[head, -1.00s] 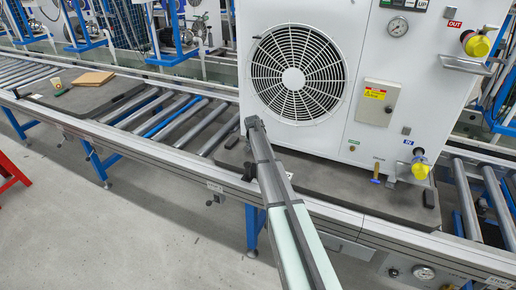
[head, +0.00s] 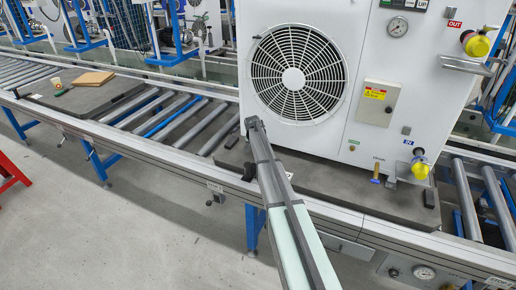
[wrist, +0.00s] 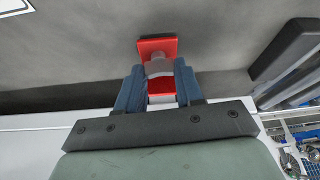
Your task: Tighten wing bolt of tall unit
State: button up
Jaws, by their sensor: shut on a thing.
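The tall unit (head: 380,90) is a white cabinet with a round fan grille, standing on a dark pallet board on the roller line. In the wrist view, my gripper (wrist: 159,78) has its two blue-grey fingers closed on a small red and grey part (wrist: 157,47), seemingly the wing bolt. A red square end sticks out beyond the fingertips, with a grey round piece between them and more red behind. Its lower end and any thread are hidden. In the head view, my arm reaches to the unit's lower left corner and the fingers cannot be made out.
A black block (wrist: 285,48) lies right of the fingers in the wrist view. Bare rollers (head: 165,118) run left, with a cardboard piece (head: 92,79) beyond.

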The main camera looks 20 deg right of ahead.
jog(key=shift+m+g, duration=0.3)
jog(key=shift+m, duration=0.5)
jog(key=o, duration=1)
jog(key=shift+o, duration=0.2)
jog(key=v, duration=1.3)
jog(key=shift+a+r, duration=0.25)
jog(key=shift+a, duration=0.15)
jog(key=shift+s, duration=0.15)
jog(key=shift+h, duration=0.3)
